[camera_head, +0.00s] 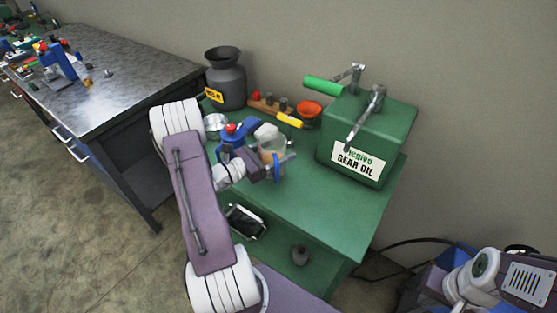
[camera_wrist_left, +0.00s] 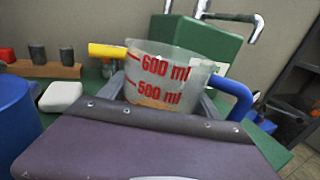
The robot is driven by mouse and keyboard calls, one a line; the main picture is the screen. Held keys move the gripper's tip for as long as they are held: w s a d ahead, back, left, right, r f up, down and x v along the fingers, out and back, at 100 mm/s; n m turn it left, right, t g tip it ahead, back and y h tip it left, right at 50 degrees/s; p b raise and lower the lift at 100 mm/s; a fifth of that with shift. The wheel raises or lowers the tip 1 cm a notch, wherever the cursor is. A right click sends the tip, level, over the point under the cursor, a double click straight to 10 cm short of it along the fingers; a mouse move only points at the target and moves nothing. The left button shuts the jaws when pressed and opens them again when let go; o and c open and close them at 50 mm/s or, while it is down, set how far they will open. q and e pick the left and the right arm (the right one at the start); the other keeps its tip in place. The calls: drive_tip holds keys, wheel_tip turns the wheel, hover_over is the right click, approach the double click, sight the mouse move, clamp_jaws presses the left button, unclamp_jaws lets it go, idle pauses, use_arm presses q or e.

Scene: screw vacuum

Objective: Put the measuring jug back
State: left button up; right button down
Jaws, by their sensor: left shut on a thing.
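The clear measuring jug (camera_head: 273,146) has a blue handle and red markings. In the left wrist view the jug (camera_wrist_left: 168,72) shows 600 ml and 500 ml, with a tan content low in it. My left gripper (camera_head: 264,160) is shut on the jug over the left part of the green cart top (camera_head: 315,203). In the left wrist view its fingers lie on both sides of the jug, and its purple body hides the jug's lower part. I cannot tell whether the jug touches the cart. My right arm shows at the lower right; its gripper is out of view.
A green gear oil box (camera_head: 368,140) with a crank stands at the cart's right. Behind the jug are a dark grey can (camera_head: 225,80), a wooden rack (camera_head: 268,106), a yellow-handled item (camera_head: 290,120) and an orange bowl (camera_head: 309,112). The cart's front right is clear.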

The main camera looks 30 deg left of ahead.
sight(279, 157)
use_arm(q)
wheel_tip(279, 157, down, 3)
drive_tip(key=shift+f, duration=0.35)
drive_tip(key=shift+f+b, duration=0.1)
drive_tip(key=shift+b, duration=0.3)
drive_tip(key=o, duration=1.7)
drive_tip(key=shift+o, duration=0.2)
